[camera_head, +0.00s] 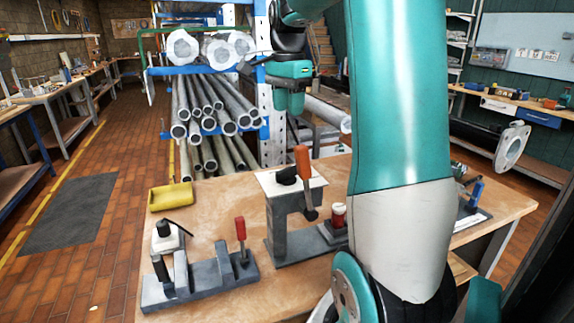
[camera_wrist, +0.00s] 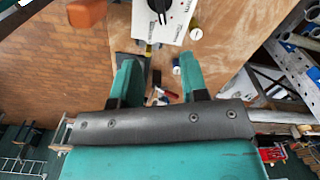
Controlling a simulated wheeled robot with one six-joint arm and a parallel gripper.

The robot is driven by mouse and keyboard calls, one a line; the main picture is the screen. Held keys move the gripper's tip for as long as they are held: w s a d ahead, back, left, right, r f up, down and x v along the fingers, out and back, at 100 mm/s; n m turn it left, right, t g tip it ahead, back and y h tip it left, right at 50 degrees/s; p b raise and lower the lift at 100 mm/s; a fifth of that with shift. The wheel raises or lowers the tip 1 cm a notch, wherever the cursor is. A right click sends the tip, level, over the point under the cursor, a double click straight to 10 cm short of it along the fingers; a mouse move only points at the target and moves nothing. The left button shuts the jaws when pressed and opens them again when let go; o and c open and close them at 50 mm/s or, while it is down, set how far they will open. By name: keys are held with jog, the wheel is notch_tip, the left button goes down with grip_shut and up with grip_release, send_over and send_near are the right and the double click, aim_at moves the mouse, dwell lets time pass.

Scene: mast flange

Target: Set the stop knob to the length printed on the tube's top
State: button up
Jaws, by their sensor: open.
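A white dial plate (camera_head: 292,182) with a black stop knob (camera_head: 287,174) sits on top of a grey stand on the wooden bench. In the wrist view the plate (camera_wrist: 178,32) and knob (camera_wrist: 160,8) are at the top edge, partly cut off; small marks and lettering show on the plate but are too small to read. My gripper (camera_head: 289,104) hangs in the air above and behind the stand in the head view. In the wrist view its teal fingers (camera_wrist: 162,78) are apart with nothing held between them. I cannot pick out the tube or its printed length.
An orange-red lever handle (camera_head: 303,163) stands up beside the dial plate. A pipe rack (camera_head: 210,110) stands behind the bench.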

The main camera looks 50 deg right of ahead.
aim_at(287, 168)
notch_tip(287, 168, down, 17)
jog(key=shift+a+r+p, duration=0.15)
jog(key=shift+r+p, duration=0.05)
jog(key=shift+p, duration=0.65)
grip_shut()
